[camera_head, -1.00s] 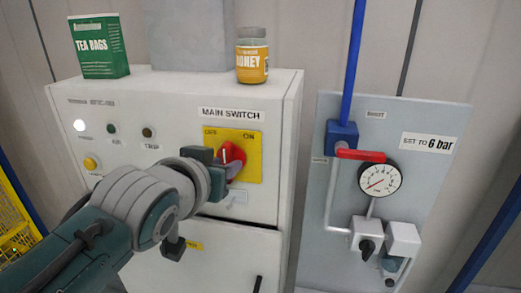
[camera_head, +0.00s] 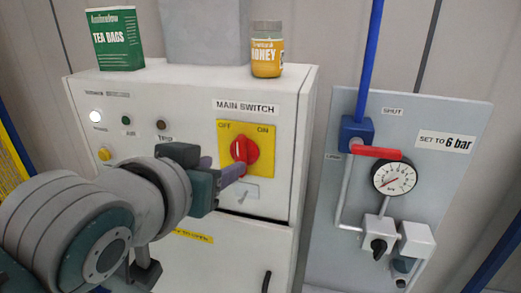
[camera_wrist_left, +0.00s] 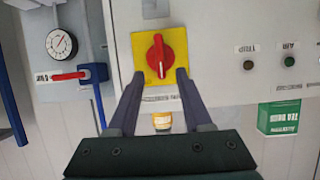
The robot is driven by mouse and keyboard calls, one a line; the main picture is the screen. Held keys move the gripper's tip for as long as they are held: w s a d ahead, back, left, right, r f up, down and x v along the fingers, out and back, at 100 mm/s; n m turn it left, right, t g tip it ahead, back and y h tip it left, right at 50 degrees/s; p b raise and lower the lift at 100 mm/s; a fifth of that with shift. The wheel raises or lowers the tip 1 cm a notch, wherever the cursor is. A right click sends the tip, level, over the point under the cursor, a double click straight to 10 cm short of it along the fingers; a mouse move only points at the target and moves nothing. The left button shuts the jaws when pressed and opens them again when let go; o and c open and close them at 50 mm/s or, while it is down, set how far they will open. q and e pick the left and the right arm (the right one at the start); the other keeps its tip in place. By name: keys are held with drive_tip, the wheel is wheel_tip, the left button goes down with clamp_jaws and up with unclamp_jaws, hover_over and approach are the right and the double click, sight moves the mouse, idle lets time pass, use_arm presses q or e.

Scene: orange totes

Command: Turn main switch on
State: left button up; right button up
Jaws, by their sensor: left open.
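The main switch is a red rotary knob (camera_head: 244,151) on a yellow plate (camera_head: 264,136), under a MAIN SWITCH label. OFF is printed at the plate's left and ON at its right. In the upside-down left wrist view the knob (camera_wrist_left: 160,55) shows whole, its handle close to upright with a slight tilt. My left gripper (camera_head: 232,172) is open in front of the knob's lower part. My right gripper is not in view.
The white cabinet (camera_head: 190,88) carries a green tea bags box (camera_head: 117,40) and a honey jar (camera_head: 267,50) on top. To the right, a grey panel (camera_head: 450,180) holds a red-handled valve (camera_head: 370,152) and a gauge (camera_head: 394,177). A lit white lamp (camera_head: 96,116) is at left.

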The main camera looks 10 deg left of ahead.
use_arm(q)
drive_tip(key=shift+v, duration=1.3)
